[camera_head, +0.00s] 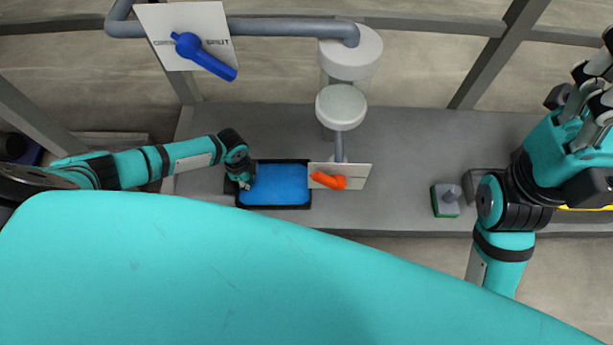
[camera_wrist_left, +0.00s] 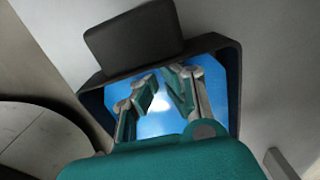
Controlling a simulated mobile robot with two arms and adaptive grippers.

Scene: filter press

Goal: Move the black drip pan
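The black drip pan (camera_head: 307,205) sits on the grey bench and holds bright blue liquid. My left gripper (camera_head: 243,183) is over the pan's left end in the head view. In the left wrist view its two fingers (camera_wrist_left: 160,78) are apart, with blue liquid showing between them and nothing held. I cannot tell whether they touch the rim. My right gripper (camera_head: 582,85) is raised at the far right, partly cut off, its fingers apparently spread and empty.
A white plate with an orange-red valve handle (camera_head: 328,180) stands close against the pan's right end. A pipe with a white funnel (camera_head: 341,106) rises behind it. A blue valve handle (camera_head: 205,55) is at the back. A grey-green block (camera_head: 445,200) lies right; bench between is clear.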

